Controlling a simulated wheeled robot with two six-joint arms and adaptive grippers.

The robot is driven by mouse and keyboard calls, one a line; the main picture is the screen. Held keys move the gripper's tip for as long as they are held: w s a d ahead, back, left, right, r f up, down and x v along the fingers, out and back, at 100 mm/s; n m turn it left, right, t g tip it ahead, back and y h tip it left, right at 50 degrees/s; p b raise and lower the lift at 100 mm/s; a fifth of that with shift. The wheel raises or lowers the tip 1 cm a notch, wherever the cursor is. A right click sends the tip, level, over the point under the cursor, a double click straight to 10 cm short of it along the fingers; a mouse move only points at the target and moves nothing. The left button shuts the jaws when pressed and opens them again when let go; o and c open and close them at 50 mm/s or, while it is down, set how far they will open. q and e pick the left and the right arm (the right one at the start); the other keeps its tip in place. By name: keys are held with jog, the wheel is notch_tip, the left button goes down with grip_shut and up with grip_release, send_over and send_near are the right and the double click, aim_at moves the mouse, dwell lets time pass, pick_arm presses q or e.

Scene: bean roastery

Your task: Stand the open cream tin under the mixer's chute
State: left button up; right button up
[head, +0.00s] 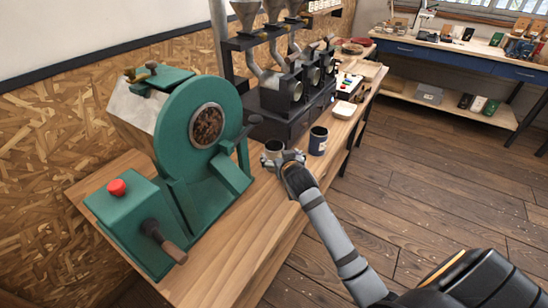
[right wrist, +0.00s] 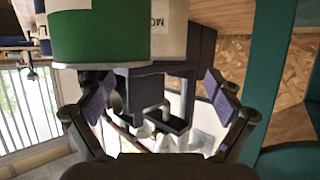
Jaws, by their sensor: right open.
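The green mixer (head: 205,120) stands on the wooden bench, with its round drum window facing out and a sloping green chute (head: 234,176) at its lower right. An open cream tin (head: 273,147) stands upright on the bench right of the chute, just beyond my right gripper (head: 284,160). In the right wrist view, the cream tin (right wrist: 170,32) shows beside a nearer green tin (right wrist: 98,38). The right gripper (right wrist: 160,92) is open, its pads apart with nothing clearly between them. The gripper hides part of the tins in the head view. My left gripper is not in view.
A dark blue tin (head: 318,141) with a pale label stands right of the cream tin. A blue-fronted counter (head: 450,58) is at the far right.

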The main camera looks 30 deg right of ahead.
aim_at(278, 153)
jog(key=shift+x, duration=0.8)
jog(key=shift+w+f, duration=0.25)
jog(key=shift+w+d, duration=0.1)
jog(key=shift+w, duration=0.35)
jog(key=x, duration=0.4)
jog(key=shift+f, duration=0.1)
jog(key=shift+w+f, duration=0.1)
jog(key=shift+f, duration=0.05)
jog(key=shift+s, duration=0.2)
jog(key=shift+c, duration=1.2)
jog(key=shift+w, duration=0.1)
jog(key=c, duration=1.6)
jog(key=shift+o, duration=0.2)
jog(key=shift+r, duration=0.85)
notch_tip(278, 153, up, 2)
jog(key=shift+r, duration=0.1)
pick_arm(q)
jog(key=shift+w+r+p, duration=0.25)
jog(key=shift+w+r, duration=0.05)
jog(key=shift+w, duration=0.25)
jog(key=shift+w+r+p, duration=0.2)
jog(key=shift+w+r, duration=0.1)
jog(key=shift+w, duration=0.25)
pick_arm(e)
jog(key=s+d, duration=0.4)
jog(key=d, duration=0.3)
jog(key=s+d, duration=0.4)
jog(key=d, duration=0.4)
jog(key=shift+s+d, duration=0.25)
jog(key=shift+s, duration=0.1)
